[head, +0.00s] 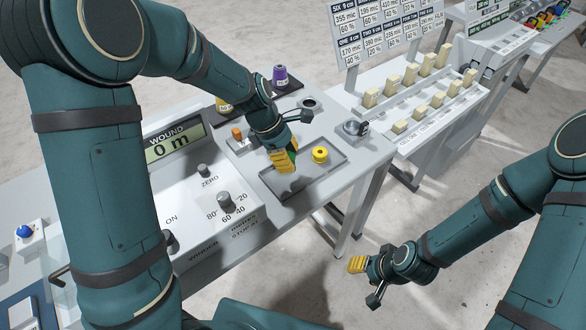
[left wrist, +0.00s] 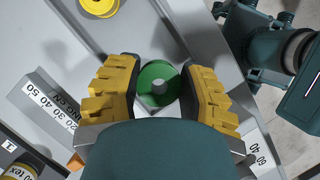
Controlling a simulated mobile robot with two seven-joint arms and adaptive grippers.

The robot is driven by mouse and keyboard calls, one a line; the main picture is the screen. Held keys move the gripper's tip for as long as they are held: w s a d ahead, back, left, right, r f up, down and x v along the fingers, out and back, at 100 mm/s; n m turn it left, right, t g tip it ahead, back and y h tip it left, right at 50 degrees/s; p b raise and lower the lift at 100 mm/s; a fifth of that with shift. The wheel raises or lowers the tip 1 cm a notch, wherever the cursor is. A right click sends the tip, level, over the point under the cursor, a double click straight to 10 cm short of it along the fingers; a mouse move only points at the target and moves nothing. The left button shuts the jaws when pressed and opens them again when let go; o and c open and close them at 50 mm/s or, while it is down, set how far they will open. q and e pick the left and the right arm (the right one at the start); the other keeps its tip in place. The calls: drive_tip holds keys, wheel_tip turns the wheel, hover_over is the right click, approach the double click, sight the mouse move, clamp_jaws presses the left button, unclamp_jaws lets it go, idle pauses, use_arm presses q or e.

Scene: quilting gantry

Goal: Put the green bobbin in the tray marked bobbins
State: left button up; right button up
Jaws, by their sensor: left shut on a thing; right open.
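The green bobbin (left wrist: 160,84) shows in the left wrist view between the yellow fingers of my left gripper (left wrist: 160,90), which is shut on it. In the head view my left gripper (head: 284,159) is over the left part of a shallow grey tray (head: 312,177). The fingers mostly hide the bobbin there, and its height above the tray is hard to tell. A yellow bobbin (head: 320,155) lies in this tray and shows at the top of the left wrist view (left wrist: 98,6). I cannot read a tray mark. My right gripper (head: 357,264) is open and empty, off the bench's front.
A winder panel (head: 225,205) with knobs is left of the tray. A purple spool (head: 280,76) stands behind, and a small metal device (head: 355,129) is at the tray's back right. A rack of pale blocks (head: 425,95) stands further right. Floor is clear between.

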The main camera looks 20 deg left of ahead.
sight(293, 177)
use_arm(q)
drive_tip(key=shift+f+b, duration=0.65)
drive_tip(key=shift+f, duration=2.05)
drive_tip(key=shift+f, duration=0.1)
drive_tip(key=o, duration=0.8)
drive_tip(key=shift+a+r, duration=0.1)
drive_tip(key=shift+r, duration=0.4)
drive_tip(key=p+v, duration=0.3)
drive_tip(key=v, duration=0.8)
drive_tip(key=shift+a, duration=0.1)
